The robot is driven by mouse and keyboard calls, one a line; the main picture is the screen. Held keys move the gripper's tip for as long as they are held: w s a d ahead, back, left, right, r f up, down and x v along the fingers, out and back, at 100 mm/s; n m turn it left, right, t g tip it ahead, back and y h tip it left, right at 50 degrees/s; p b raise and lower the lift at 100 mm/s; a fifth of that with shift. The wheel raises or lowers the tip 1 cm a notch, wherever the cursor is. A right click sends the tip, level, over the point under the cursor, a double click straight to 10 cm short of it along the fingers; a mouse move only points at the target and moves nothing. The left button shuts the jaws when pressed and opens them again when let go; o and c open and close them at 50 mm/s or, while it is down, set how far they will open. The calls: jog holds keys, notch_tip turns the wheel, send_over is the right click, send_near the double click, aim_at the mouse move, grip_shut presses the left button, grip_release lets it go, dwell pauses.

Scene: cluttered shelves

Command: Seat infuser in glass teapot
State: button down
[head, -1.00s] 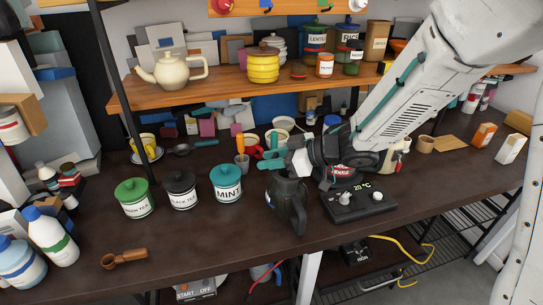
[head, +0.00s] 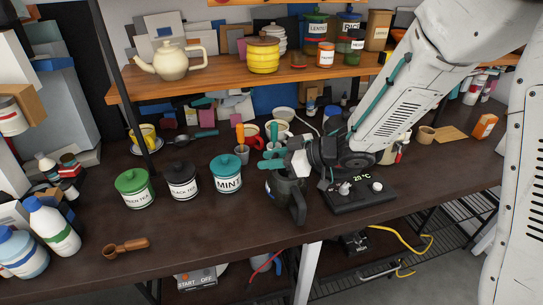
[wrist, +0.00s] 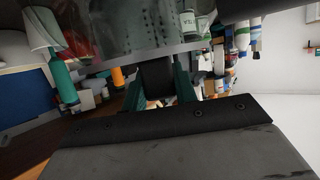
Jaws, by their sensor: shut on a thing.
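The glass teapot (head: 285,194) is a dark, see-through pot with a dark handle. It stands upright near the front edge of the brown table, left of the black scale-like plate. My gripper (head: 271,159), with teal fingers, is right at the teapot's top in the head view. In the wrist view my gripper (wrist: 158,92) is shut on a dark piece between its fingers, which looks like the infuser's handle. A grey perforated wall, seemingly the infuser (wrist: 125,35), shows beyond it. The head view hides the infuser, so I cannot tell how deep it sits.
A black plate with knobs and a "20 °C" readout (head: 362,197) is right of the teapot. The mint jar (head: 226,176), black tea jar (head: 182,184) and green tea jar (head: 134,191) stand left. A wooden scoop (head: 126,246) lies front left. Cups and utensils crowd behind.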

jog(key=shift+f, duration=0.15)
jog(key=c, duration=1)
grip_release()
jog(key=shift+d, duration=0.1)
jog(key=v, duration=0.7)
jog(key=shift+s+d, duration=0.1)
jog(key=shift+d, duration=0.15)
